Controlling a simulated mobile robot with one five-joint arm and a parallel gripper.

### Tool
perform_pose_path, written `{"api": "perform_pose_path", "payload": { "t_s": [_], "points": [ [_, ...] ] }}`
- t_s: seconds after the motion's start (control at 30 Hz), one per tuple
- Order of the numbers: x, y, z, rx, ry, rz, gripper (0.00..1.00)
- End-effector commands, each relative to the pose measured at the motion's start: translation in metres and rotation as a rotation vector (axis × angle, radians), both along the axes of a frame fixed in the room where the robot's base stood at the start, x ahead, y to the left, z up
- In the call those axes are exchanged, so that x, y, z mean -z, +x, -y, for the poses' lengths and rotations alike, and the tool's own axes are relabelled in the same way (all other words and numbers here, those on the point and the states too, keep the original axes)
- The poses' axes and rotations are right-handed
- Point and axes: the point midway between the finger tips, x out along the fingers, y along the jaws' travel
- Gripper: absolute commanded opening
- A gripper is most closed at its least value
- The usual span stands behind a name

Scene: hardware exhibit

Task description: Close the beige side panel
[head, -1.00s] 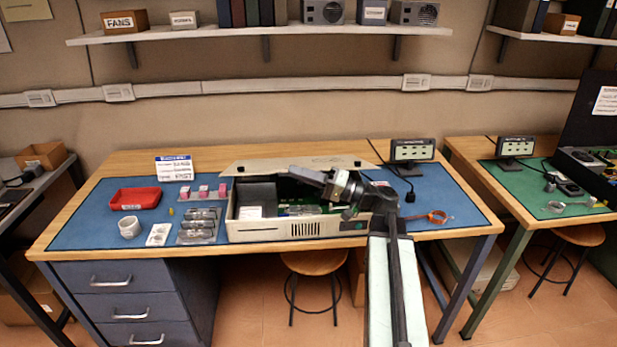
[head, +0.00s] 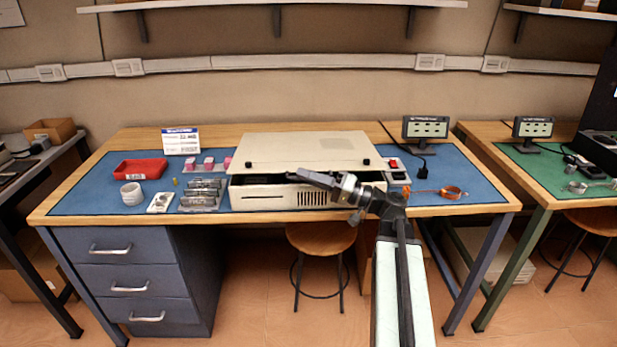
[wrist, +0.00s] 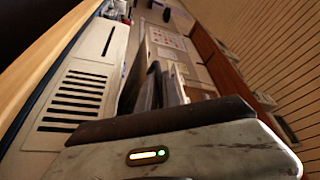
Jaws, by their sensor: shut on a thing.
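The beige side panel (head: 310,150) lies tilted over the beige computer case (head: 262,196) on the blue mat. Its front edge, with two dark knobs, stands a little above the case, leaving a dark gap. My gripper (head: 300,175) is at the middle of that front edge, shut on the panel; the jaws partly overlap the gap, so the exact hold is hard to see. In the wrist view, the slotted case front (wrist: 75,100) shows at the left, and a dark bar with a worn pale body crosses close to the camera.
A red tray (head: 140,168), a white mug (head: 131,193), metal parts (head: 203,193) and a sign (head: 180,141) are left of the case. A stool (head: 321,238) stands below the table.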

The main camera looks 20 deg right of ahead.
Motion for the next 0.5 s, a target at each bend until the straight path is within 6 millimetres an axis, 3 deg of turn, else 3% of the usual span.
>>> {"api": "perform_pose_path", "payload": {
  "t_s": [0.07, 0.13, 0.5],
  "points": [
    [-0.0010, -0.0011, 0.0012, 0.000, 0.003, 0.002, 0.00],
    [-0.0010, -0.0012, 0.0014, 0.001, 0.002, 0.002, 0.18],
    [0.0005, -0.0027, 0.0036, 0.001, 0.001, 0.002, 0.18]
  ]
}}
